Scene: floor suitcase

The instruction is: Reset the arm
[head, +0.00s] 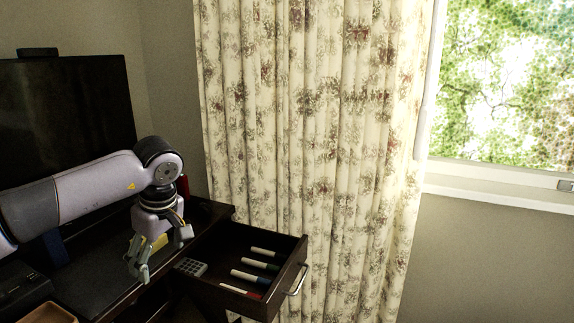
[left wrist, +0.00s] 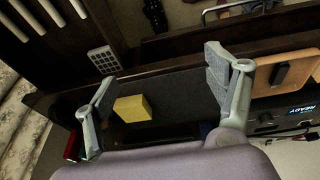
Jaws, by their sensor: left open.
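My left arm reaches in from the left in the head view, over the dark desk (head: 85,280). My left gripper (head: 162,254) points down near the desk's front edge, beside the open drawer. My right gripper is not in view.
An open drawer (head: 284,285) holds several markers (head: 254,265) and a grey keypad-like item (head: 190,267). A dark screen (head: 65,110) stands behind my arm. A wooden tray (head: 45,313) sits at lower left. A floral curtain (head: 310,120) hangs behind the drawer.

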